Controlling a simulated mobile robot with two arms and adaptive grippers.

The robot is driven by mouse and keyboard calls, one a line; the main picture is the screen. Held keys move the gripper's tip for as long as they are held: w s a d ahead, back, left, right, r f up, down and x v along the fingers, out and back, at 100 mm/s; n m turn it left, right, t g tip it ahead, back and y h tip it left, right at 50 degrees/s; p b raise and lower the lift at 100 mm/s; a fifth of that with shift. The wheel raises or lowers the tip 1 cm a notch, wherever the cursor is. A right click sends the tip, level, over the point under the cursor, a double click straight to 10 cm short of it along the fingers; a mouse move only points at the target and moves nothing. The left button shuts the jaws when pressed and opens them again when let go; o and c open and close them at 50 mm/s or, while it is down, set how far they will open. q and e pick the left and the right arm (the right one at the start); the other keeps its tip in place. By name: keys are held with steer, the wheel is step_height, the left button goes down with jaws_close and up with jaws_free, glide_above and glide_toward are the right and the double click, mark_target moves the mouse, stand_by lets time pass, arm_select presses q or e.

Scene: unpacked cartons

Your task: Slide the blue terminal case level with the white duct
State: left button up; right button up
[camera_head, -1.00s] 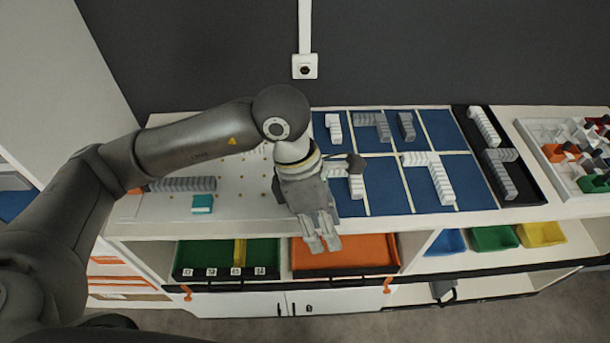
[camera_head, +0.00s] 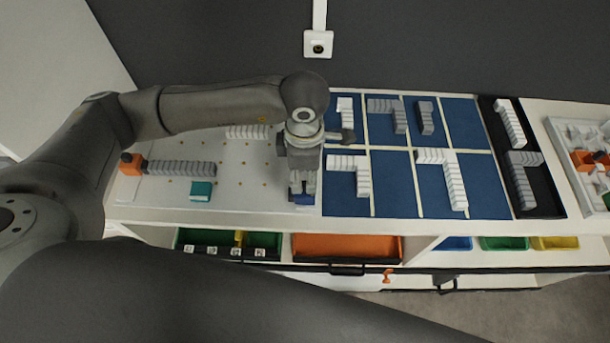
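A small dark-blue block (camera_head: 303,199), which looks like the blue terminal case, is at the right edge of the white pegboard (camera_head: 255,200). It is mostly hidden under my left gripper (camera_head: 302,185), which points down over it. I cannot tell whether the fingers are closed on it. A white ribbed piece (camera_head: 246,132), likely the white duct, lies at the back of the pegboard, its right end by my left wrist. My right gripper is not in view.
A grey ribbed row (camera_head: 181,167) with an orange end piece (camera_head: 130,164) and a teal block (camera_head: 201,190) lie on the pegboard. Blue panels (camera_head: 392,185) with white and grey pieces are to the right. An orange tray (camera_head: 346,247) is below.

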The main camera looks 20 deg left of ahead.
mark_target(305, 184)
arm_select(q)
step_height(305, 184, down, 4)
steer(key=shift+r+p, duration=0.1)
steer(key=shift+p, duration=0.3)
steer(key=shift+w, duration=0.1)
steer(key=shift+c, duration=0.9)
steer(key=c, duration=0.5)
jaws_close()
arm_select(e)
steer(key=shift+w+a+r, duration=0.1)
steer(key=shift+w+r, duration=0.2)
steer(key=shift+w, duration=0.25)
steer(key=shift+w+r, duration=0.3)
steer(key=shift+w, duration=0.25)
